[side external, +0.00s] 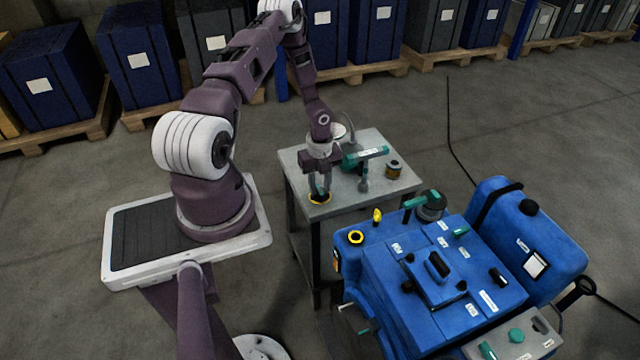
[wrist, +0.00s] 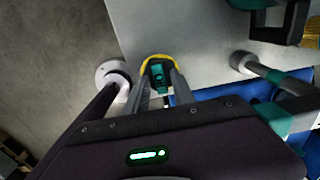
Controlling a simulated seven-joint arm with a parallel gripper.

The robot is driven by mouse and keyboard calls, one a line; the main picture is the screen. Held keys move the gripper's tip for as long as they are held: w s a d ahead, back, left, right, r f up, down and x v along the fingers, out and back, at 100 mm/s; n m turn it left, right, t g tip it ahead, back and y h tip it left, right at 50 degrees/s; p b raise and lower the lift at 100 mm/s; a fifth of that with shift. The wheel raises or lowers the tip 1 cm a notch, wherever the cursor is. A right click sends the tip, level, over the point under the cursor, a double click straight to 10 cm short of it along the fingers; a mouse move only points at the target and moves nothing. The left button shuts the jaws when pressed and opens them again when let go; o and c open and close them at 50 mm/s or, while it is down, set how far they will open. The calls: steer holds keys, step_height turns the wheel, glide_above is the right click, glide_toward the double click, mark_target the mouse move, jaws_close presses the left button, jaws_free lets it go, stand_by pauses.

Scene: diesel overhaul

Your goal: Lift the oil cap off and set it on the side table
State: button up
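The oil cap (side external: 320,199), black with a yellow rim, is at the near left corner of the grey side table (side external: 343,206). It looks to be on the tabletop or just above it. My gripper (side external: 319,193) points down at it, one finger on each side. In the wrist view the yellow-rimmed cap (wrist: 158,60), with a teal middle, shows between the fingertips (wrist: 160,80). I cannot tell whether the fingers press on it or stand slightly apart. The blue engine (side external: 440,280) has an uncovered yellow-ringed filler opening (side external: 355,237) on top.
A yellow dipstick handle (side external: 377,215) rises from the engine near the table.

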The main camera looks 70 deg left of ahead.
steer(key=shift+o, duration=0.4)
steer(key=shift+r, duration=0.15)
step_height(320, 180, up, 7)
steer(key=shift+w+r, duration=0.1)
steer(key=w+d+r+n+t+y, duration=0.15)
steer(key=d+r+n, duration=0.25)
steer(key=r, duration=0.7)
steer(key=w+d+r+n+g+y, duration=0.1)
steer(key=d+r+n+y, duration=0.2)
steer(key=r, duration=0.8)
steer(key=s+d+r+n+t+h, duration=0.2)
steer(key=s+d+r+n, duration=0.3)
steer(key=d, duration=0.5)
steer(key=s+d+r+n+t+h, duration=0.2)
steer(key=s+d+r+n, duration=0.4)
steer(key=s+d+r, duration=0.3)
steer(key=shift+s+d+t, duration=0.55)
steer(key=shift+s+d, duration=0.25)
steer(key=shift+d, duration=0.3)
